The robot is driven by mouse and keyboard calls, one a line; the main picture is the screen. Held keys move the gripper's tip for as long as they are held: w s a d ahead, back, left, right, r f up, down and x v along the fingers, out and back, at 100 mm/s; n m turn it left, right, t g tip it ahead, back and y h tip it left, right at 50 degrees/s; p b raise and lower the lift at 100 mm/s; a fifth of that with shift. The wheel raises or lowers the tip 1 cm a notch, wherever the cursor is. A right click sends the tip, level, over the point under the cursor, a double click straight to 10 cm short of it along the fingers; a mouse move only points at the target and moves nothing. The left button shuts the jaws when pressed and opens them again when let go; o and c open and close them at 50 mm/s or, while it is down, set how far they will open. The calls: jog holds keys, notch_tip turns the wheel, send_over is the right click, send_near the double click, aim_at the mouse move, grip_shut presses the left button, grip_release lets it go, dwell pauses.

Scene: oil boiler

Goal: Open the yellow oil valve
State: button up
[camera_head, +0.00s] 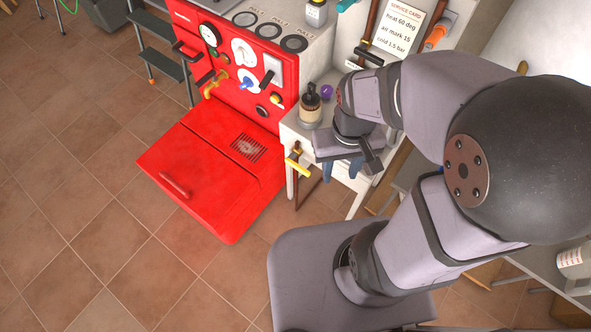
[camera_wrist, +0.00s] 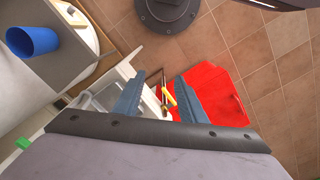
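A yellow lever valve (camera_head: 297,167) sits on a brown pipe beside the white cabinet, just right of the red boiler. Its lever slants down to the right in the head view. In the wrist view the yellow lever (camera_wrist: 170,97) shows between my fingers, farther off, with no contact visible. My gripper (camera_head: 342,172) is to the right of the valve in the head view, pointing down. In the wrist view my gripper (camera_wrist: 160,77) has its two blue-grey fingers spread apart with nothing held. A second yellow handle (camera_head: 214,84) is on the boiler's front.
The red boiler (camera_head: 265,65) has gauges and knobs, and its lower red panel (camera_head: 205,165) juts out over the tiles. A bottle-like item (camera_head: 311,105) and a purple knob (camera_head: 326,92) are on the white cabinet. A blue cup (camera_wrist: 33,41) shows in the wrist view. Tiled floor at left is mostly free.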

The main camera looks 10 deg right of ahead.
jog(key=o, duration=1.4)
jog(key=f+n+h+b, duration=0.1)
jog(key=f+b, duration=0.1)
jog(key=f, duration=0.1)
jog(key=s+f+n+g+h+b, duration=0.1)
jog(key=f+n+b, duration=0.1)
jog(key=f, duration=0.1)
jog(key=s+f+n+g+b, duration=0.1)
jog(key=f+n+b, duration=0.1)
jog(key=f+b, duration=0.1)
jog(key=shift+f+h, duration=0.1)
jog(key=shift+h, duration=0.3)
jog(key=shift+c, duration=0.2)
jog(key=n+t+h+b, duration=1)
jog(key=n+t+b, duration=0.5)
jog(key=n+b, duration=0.75)
send_near(296, 167)
jog(key=shift+m, duration=0.35)
jog(key=shift+b+x, duration=0.65)
jog(key=shift+x, duration=3.3)
jog(key=shift+c, duration=0.3)
jog(key=c, duration=1.5)
